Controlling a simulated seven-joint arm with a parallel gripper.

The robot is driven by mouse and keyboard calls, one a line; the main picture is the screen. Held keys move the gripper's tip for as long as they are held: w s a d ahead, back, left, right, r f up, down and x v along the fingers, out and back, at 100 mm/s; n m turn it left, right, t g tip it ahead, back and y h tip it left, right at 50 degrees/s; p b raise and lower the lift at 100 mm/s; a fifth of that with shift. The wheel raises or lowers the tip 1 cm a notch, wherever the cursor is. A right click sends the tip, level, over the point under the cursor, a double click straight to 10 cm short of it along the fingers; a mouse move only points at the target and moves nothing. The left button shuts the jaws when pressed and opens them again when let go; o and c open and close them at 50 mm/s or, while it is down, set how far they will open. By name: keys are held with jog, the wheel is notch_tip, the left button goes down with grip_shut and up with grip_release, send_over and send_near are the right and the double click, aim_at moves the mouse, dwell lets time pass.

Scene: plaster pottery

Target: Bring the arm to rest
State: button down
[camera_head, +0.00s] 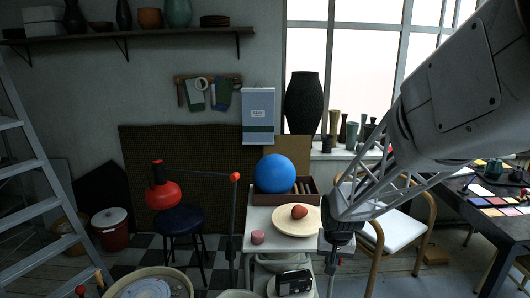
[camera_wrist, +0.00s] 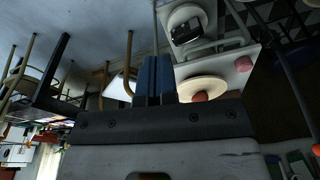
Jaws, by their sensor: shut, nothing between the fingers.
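My gripper (camera_head: 331,266) hangs at the end of my arm, which comes in from the upper right in the head view. It points down just right of a small white table (camera_head: 257,217). In the wrist view its blue-grey fingers (camera_wrist: 156,75) are together and hold nothing. On the table is a round pale wooden board (camera_head: 284,225) with a reddish lump (camera_head: 299,211) on it. The board also shows in the wrist view (camera_wrist: 208,84), beyond the fingers and apart from them.
A pink cylinder (camera_head: 257,237) and a blue ball (camera_head: 273,173) by a wooden box (camera_head: 312,190) are on the table. A dark radio-like box (camera_head: 294,282) stands in front, lower down. A wooden chair (camera_head: 402,229) and a paint table (camera_head: 478,213) are at right.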

jog(key=s+r, duration=0.5)
jog(key=s, duration=0.4)
jog(key=s+r+n, duration=0.1)
jog(key=s+r, duration=0.3)
jog(key=s, duration=0.6)
jog(key=s+r, duration=0.5)
jog(key=s, duration=0.4)
jog(key=shift+s+a+r+n+t, duration=0.25)
jog(key=shift+s+r+n+t, duration=0.05)
jog(key=shift+r+n+t, duration=0.1)
